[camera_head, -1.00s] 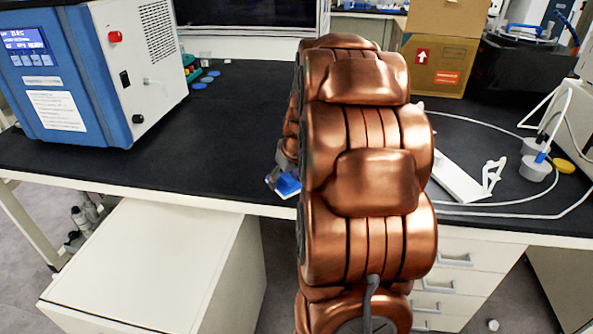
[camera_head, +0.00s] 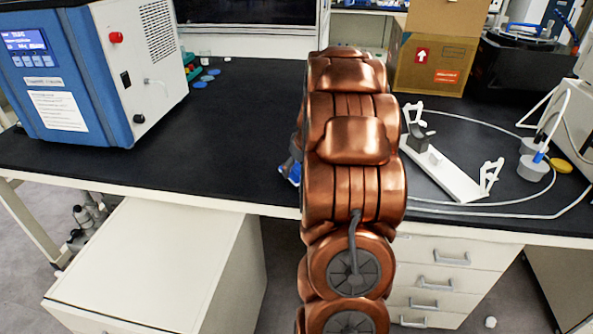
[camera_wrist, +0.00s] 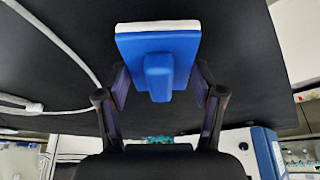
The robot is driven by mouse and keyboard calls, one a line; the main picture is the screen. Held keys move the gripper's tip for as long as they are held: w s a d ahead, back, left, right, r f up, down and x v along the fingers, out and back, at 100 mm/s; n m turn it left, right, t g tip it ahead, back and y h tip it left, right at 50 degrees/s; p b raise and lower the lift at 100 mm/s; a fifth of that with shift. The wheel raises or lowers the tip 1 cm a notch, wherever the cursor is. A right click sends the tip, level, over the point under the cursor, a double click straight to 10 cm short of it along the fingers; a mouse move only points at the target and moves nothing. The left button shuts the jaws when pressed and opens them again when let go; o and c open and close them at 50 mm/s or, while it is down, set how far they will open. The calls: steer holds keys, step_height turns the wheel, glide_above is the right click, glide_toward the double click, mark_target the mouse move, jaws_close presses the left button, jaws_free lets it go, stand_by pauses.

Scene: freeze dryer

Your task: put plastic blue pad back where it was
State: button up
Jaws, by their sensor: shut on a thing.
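The blue plastic pad (camera_wrist: 157,47) fills the upper middle of the wrist view. It is a flat blue block with a raised blue grip and a white layer along its far edge. My gripper (camera_wrist: 160,82) is shut on it, with one dark finger at each side. In the head view, a small blue part of the pad (camera_head: 292,173) shows left of my copper arm, near the front edge of the black bench. My arm hides most of the gripper and pad there. I cannot tell the pad's height above the bench.
A blue and white machine (camera_head: 100,75) stands at the left of the black bench (camera_head: 235,130). Small blue discs (camera_head: 200,85) lie beside it. A white stand (camera_head: 445,173) lies right of my arm, inside a looped white tube. A cardboard box (camera_head: 433,65) stands behind.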

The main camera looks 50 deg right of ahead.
steer(key=shift+f, duration=0.75)
steer(key=shift+f, duration=0.1)
steer(key=shift+f, duration=0.1)
steer(key=o, duration=1.1)
